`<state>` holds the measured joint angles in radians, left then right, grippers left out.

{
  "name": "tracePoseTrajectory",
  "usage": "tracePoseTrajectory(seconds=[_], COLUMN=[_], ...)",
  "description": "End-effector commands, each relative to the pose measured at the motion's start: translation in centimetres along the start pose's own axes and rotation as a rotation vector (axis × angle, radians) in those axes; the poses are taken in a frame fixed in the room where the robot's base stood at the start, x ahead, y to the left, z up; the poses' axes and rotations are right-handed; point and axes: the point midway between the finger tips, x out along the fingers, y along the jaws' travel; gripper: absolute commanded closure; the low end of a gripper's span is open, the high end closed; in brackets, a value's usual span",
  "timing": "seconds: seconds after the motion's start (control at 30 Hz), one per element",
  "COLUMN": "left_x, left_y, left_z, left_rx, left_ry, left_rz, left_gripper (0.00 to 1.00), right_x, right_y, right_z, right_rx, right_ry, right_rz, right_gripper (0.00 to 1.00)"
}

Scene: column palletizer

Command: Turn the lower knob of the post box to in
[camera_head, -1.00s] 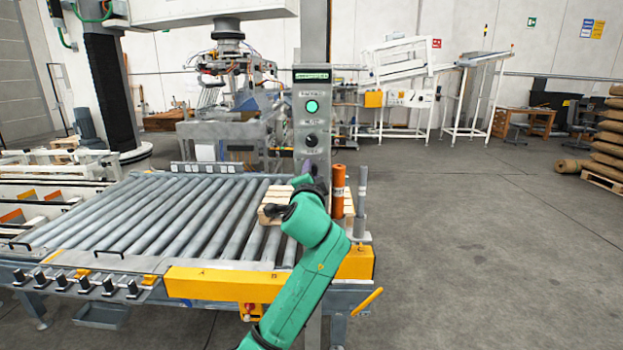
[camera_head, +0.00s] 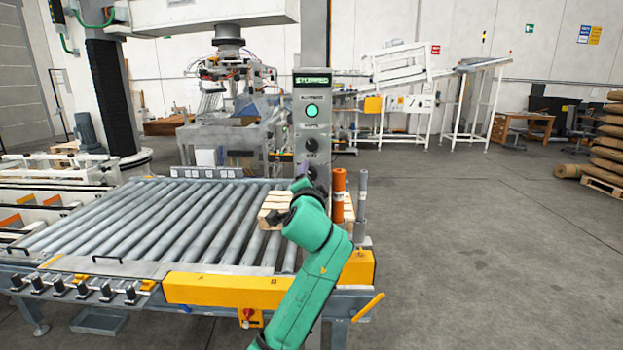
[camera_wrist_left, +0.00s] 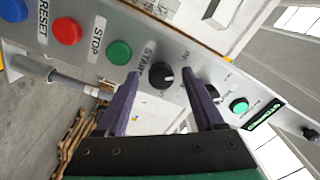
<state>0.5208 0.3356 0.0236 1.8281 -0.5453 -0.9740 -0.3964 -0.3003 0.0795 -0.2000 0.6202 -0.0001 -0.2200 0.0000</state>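In the left wrist view the lower knob (camera_wrist_left: 162,75) is black with a white mark, next to the green START button (camera_wrist_left: 119,52). The two purple fingers of my left gripper are apart, one on each side of this knob; contact cannot be told. The upper knob (camera_wrist_left: 212,91) is partly behind the right finger. My right gripper is not in view.
The roller conveyor (camera_head: 150,222) lies to the left of my arm. A wooden pallet (camera_head: 275,207), an orange cylinder (camera_head: 338,195) and a grey post (camera_head: 361,205) are close to the gripper. Red STOP (camera_wrist_left: 66,31) is near the left finger. Open floor lies right.

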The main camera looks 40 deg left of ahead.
Motion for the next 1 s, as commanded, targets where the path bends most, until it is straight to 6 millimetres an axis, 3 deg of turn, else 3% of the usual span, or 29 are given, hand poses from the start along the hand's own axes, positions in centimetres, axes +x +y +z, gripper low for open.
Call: tracePoseTrajectory(seconds=[0.2, 0.33, 0.73, 0.83, 1.0], left_x=[-0.2, -1.5, -12.2, -13.8, -14.6], left_y=[0.0, 0.1, 0.3, 0.1, 0.0], left_z=[0.0, 0.0, 0.2, 0.0, 0.0], left_rx=[0.001, 0.001, -0.002, -0.001, 0.000], left_ry=[0.001, 0.004, 0.004, 0.003, 0.001], left_rz=[-0.002, -0.003, -0.001, -0.001, 0.000], left_gripper=[0.31, 0.31, 0.31, 0.31, 0.31], right_x=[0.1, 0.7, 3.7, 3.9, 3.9], right_y=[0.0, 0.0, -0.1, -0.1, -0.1], right_z=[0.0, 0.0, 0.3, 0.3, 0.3], right_rx=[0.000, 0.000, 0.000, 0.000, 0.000], right_ry=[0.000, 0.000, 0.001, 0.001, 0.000], right_rz=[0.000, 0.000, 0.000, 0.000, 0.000], right_gripper=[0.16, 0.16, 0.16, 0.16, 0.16])
